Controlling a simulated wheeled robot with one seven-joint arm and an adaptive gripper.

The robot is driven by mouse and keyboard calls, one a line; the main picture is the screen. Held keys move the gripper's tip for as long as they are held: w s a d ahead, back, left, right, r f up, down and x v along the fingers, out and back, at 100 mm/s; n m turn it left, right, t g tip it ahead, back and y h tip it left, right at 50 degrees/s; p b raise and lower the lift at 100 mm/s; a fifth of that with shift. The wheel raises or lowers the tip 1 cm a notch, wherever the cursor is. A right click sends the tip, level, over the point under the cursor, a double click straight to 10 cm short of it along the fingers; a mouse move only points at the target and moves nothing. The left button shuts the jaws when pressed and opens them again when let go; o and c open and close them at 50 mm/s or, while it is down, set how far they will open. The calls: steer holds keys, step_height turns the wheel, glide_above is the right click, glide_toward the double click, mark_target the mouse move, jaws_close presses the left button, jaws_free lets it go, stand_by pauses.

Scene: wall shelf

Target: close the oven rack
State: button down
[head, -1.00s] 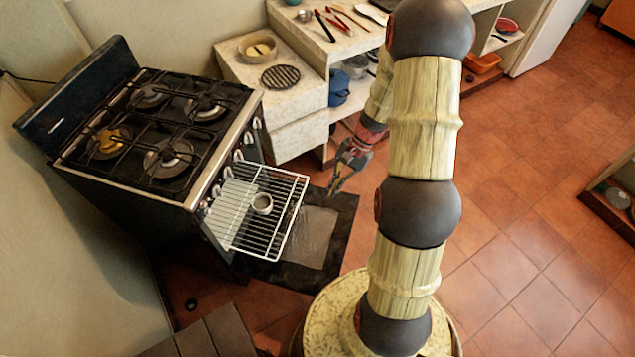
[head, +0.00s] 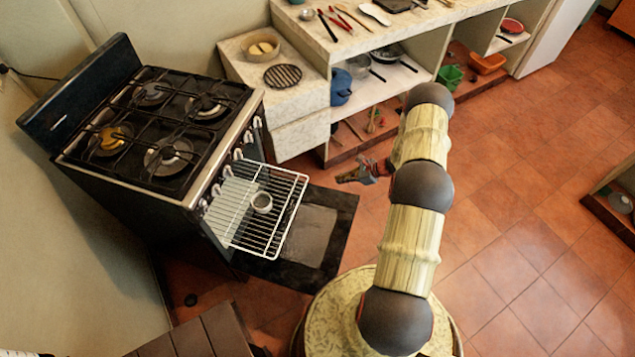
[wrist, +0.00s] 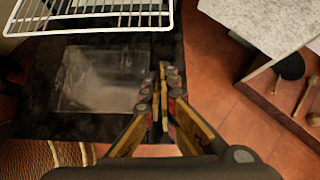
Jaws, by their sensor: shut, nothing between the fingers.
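The white wire oven rack (head: 277,222) is pulled out of the oven (head: 150,140) over the lowered oven door (head: 310,238). In the wrist view, my gripper (wrist: 163,72) is shut and empty in front of the open door (wrist: 100,85). The rack's front edge (wrist: 95,22) shows at the top left there. The rack's inner end is hidden inside the oven.
A counter and shelf unit (head: 375,75) stands behind my gripper, with a blue pot (head: 341,88) on it. A stone-topped cabinet (head: 285,100) stands beside the oven. A dark slatted piece (head: 205,338) is at the bottom left. Tiled floor (head: 500,220) is clear at right.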

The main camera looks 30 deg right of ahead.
mark_target(261, 168)
steer(key=w+a+r+b+x, duration=0.1)
steer(key=r+b+x, duration=0.1)
steer(key=x, duration=1.1)
steer(key=shift+w+m+b, duration=0.3)
steer(key=shift+b, duration=0.55)
steer(key=shift+a, duration=0.1)
steer(key=w+a+b, duration=0.2)
steer(key=w+a, duration=0.3)
steer(key=w, duration=0.1)
steer(key=w+a+b, duration=0.3)
steer(key=w+a, duration=0.3)
steer(key=w, duration=0.1)
steer(key=w+a+b, duration=0.3)
steer(key=w+a, duration=0.2)
steer(key=w, duration=0.1)
steer(key=shift+w+a+f, duration=0.1)
steer(key=shift+w+a, duration=0.15)
steer(key=shift+a, duration=0.1)
